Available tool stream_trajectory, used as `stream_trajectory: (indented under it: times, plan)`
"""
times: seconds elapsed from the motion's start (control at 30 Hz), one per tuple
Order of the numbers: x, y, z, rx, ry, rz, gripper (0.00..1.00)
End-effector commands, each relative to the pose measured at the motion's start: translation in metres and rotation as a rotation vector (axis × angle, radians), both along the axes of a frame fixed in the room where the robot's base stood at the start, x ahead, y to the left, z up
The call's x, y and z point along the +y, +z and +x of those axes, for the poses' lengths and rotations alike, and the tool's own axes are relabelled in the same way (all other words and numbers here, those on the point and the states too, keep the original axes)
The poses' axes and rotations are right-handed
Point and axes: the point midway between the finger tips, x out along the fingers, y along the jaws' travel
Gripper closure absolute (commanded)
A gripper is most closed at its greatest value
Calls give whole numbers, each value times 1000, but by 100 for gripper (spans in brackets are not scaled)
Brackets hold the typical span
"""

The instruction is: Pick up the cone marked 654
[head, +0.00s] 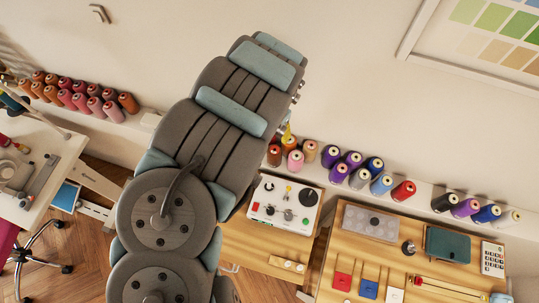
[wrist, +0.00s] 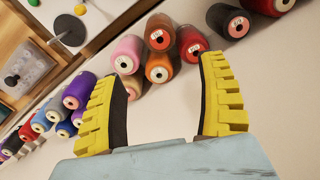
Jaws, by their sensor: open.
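Several thread cones show their ends between and beyond my fingers in the wrist view: a brown-red cone (wrist: 160,33), an orange cone (wrist: 158,67), a pink cone (wrist: 127,48), a peach cone (wrist: 124,65) and a dark red cone (wrist: 192,43). Some ends carry small printed labels, too small for me to tell which reads 654. My gripper (wrist: 160,68) is open and empty, with its yellow fingers apart around the near side of this group. In the head view my arm hides most of the gripper; a bit of yellow shows beside the cones.
In the head view a control panel (head: 270,211) and wooden worktable (head: 330,240) stand below the shelf. The wall is close behind.

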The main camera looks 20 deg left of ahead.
Motion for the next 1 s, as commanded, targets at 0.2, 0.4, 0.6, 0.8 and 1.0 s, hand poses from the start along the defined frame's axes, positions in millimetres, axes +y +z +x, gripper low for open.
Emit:
stream_trajectory:
  times: [0.2,0.4,0.6,0.8,1.0]
  plan:
    - [0,-24,-1,2,-1,-1,26]
    - [1,-50,-2,4,-1,-1,26]
    - [0,-66,-1,3,-1,-3,26]
    - [-1,-87,0,3,-1,-4,26]
    - [0,-106,-1,5,0,-4,26]
